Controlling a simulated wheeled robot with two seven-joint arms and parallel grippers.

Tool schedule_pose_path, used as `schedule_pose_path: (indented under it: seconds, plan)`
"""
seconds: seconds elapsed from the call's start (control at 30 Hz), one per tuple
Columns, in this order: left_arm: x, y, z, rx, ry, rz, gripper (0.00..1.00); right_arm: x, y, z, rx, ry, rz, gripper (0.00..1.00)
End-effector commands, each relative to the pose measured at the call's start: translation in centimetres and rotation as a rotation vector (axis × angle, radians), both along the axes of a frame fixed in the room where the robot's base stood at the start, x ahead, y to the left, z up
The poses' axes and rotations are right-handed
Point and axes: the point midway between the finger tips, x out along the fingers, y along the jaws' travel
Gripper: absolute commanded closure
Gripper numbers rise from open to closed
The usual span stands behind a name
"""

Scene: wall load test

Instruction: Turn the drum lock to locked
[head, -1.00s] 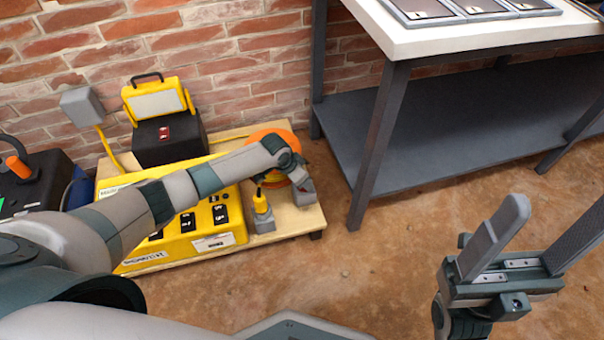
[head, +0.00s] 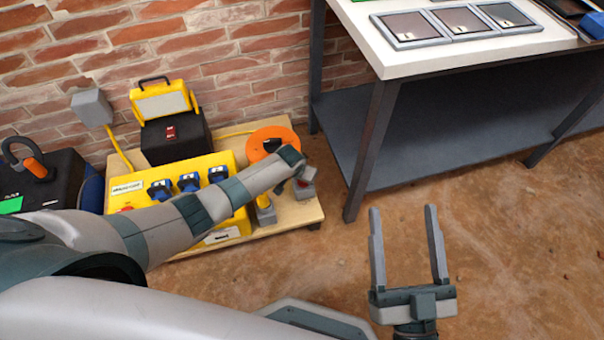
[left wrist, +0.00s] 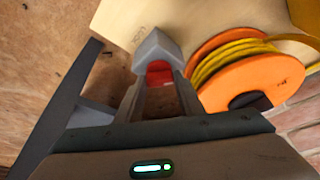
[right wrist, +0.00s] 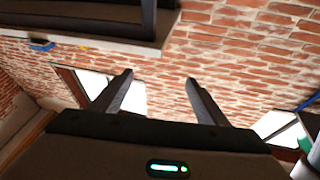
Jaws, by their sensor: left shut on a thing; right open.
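An orange cable drum (head: 270,140) stands at the right of the low wooden board. In the left wrist view the drum (left wrist: 252,85) has yellow cable wound on it. Next to it on the board is a small grey block (left wrist: 157,46) with a red part (left wrist: 160,72). The block shows at the board's corner in the head view (head: 304,188). My left gripper (left wrist: 160,88) is shut on the red part; its fingertips are mostly hidden in the head view. I cannot read the lock's position. My right gripper (head: 407,215) is open and empty above the floor.
A yellow socket box (head: 226,160) with several blue-capped sockets sits on the board. Behind it stands a yellow lamp (head: 160,104) on a black case. A grey-legged workbench (head: 372,150) with a white top is at right. The floor between board and right gripper is clear.

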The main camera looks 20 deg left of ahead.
Motion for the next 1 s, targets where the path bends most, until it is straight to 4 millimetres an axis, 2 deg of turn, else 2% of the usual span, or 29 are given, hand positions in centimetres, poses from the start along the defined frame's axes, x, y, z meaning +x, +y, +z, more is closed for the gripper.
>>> schedule_pose_path:
  seconds: [0.2, 0.6, 0.8, 1.0]
  plan:
    - [-0.2, -0.2, 0.1, -0.002, 0.004, 0.102, 0.88, 1.5, -0.3, -3.5, -0.071, 0.204, 0.003, 0.32]
    - [-0.2, -0.5, 0.0, -0.002, 0.005, 0.327, 0.88, 1.8, -1.3, -8.8, -0.159, 0.480, 0.009, 0.32]
    - [-0.1, -0.6, -0.1, -0.001, 0.005, 0.494, 0.88, 1.6, -1.6, -10.1, -0.177, 0.539, 0.011, 0.32]
    - [-0.1, -0.7, -0.2, 0.000, 0.005, 0.626, 0.88, 1.7, -1.4, -9.7, -0.170, 0.514, 0.010, 0.32]
